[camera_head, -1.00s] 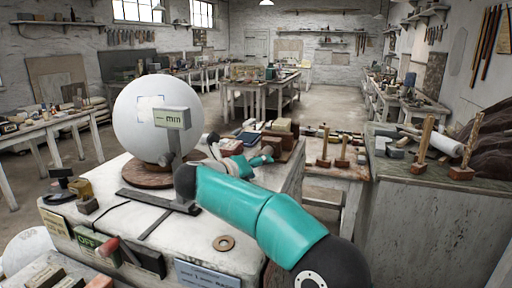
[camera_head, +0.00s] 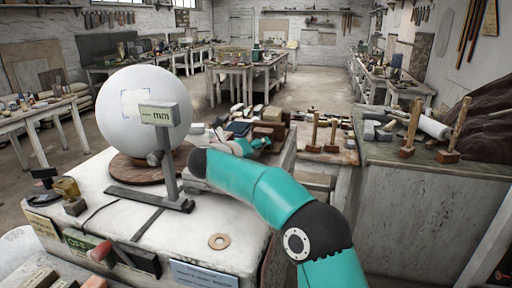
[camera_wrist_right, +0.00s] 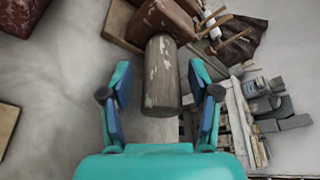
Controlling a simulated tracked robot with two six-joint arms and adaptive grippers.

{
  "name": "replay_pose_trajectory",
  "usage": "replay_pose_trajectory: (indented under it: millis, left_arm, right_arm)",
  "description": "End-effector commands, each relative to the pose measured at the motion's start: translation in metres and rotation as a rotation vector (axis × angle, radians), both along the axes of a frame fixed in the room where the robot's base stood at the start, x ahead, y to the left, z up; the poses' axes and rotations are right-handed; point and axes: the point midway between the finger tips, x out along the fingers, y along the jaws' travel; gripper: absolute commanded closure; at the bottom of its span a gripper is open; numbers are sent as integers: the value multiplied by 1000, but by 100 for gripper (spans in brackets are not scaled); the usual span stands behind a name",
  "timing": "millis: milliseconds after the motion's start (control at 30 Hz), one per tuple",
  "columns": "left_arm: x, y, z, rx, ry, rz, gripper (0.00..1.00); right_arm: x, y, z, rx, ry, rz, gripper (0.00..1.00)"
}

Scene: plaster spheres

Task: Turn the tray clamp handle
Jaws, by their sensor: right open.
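A worn, grey-brown wooden cylinder (camera_wrist_right: 161,85), which looks like the clamp handle, stands out from a reddish-brown block (camera_wrist_right: 163,20) in the right wrist view. My right gripper (camera_wrist_right: 160,66) is open, with one finger on each side of the cylinder and a visible gap on both sides. In the head view my right gripper (camera_head: 254,147) is small and partly hidden by my own arm, beside brown blocks (camera_head: 270,130) at the bench's far right. I cannot make out the handle there. My left gripper is not in view.
A big white sphere (camera_head: 145,105) sits on a round wooden base on the white bench (camera_head: 200,258), with a "mm" gauge post (camera_head: 168,150) in front of it. Wooden mallets (camera_head: 411,130) stand on the block at right. A flat ring (camera_head: 219,241) lies near the bench front.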

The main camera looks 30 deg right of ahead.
Motion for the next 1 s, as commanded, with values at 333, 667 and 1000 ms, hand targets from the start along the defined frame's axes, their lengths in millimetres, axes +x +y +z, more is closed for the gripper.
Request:
replay_pose_trajectory:
  millis: [333,667,1000]
  left_arm:
    - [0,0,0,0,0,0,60]
    - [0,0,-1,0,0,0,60]
    - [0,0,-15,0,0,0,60]
  right_arm:
    - [0,0,0,-1,0,-1,69]
    - [0,0,-1,4,-1,1,99]
    - [0,0,-4,71,-79,2,99]
